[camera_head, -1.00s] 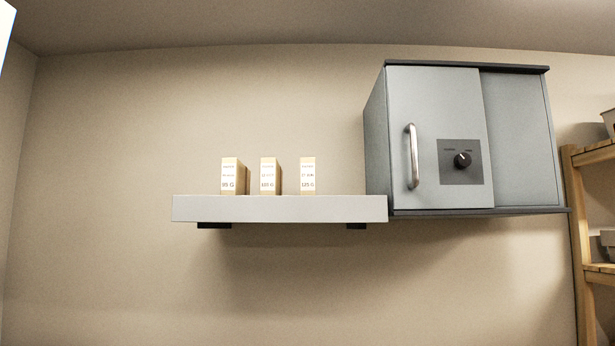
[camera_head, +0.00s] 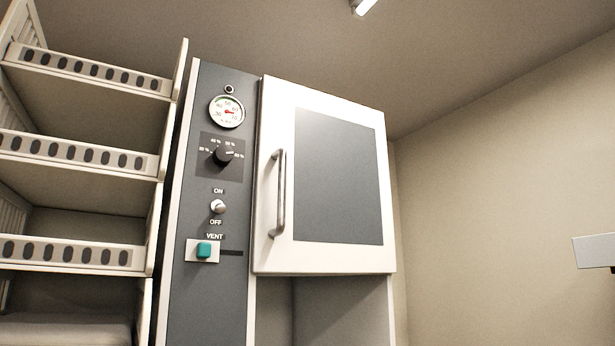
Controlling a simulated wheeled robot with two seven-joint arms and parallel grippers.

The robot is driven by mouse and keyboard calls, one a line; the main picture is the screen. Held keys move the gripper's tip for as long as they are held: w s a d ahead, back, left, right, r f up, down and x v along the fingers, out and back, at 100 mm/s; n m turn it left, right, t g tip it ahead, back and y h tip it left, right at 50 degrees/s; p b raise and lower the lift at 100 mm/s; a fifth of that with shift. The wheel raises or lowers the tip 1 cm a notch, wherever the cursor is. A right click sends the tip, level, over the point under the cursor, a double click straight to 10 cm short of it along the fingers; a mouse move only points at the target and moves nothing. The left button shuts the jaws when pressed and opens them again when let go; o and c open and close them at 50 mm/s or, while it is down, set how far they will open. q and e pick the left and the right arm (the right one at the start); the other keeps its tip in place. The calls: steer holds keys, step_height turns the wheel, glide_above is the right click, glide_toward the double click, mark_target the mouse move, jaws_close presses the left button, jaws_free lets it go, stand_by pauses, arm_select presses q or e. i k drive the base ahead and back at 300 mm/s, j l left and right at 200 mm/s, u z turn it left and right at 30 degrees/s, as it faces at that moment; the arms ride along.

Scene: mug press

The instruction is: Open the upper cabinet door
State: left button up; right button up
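A tall cabinet unit stands in the middle of the head view. Its upper cabinet door (camera_head: 338,185) is white with a dark grey panel and looks shut. A vertical metal handle (camera_head: 280,193) sits on the door's left side. Left of the door is a grey control panel (camera_head: 205,300) with a round gauge (camera_head: 227,112), a black knob (camera_head: 222,155), an ON/OFF switch (camera_head: 217,206) and a teal VENT button (camera_head: 204,250). Neither of my grippers shows in this view.
A white shelf rack (camera_head: 80,151) with slotted front rails stands at the left beside the unit. Below the door is an open recess (camera_head: 340,312). The end of a grey wall shelf (camera_head: 595,250) shows at the right edge. The wall between is bare.

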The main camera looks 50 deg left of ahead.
mark_target(322, 200)
steer(key=u, duration=1.5)
steer(key=z, duration=1.55)
steer(key=k+j, duration=0.1)
steer(key=j, duration=0.25)
steer(key=k+j, duration=0.1)
steer(key=j, duration=0.2)
steer(key=k+j, duration=0.1)
steer(key=j, duration=0.25)
steer(key=k+j, duration=0.15)
steer(key=j, duration=0.15)
steer(key=i+z, duration=0.05)
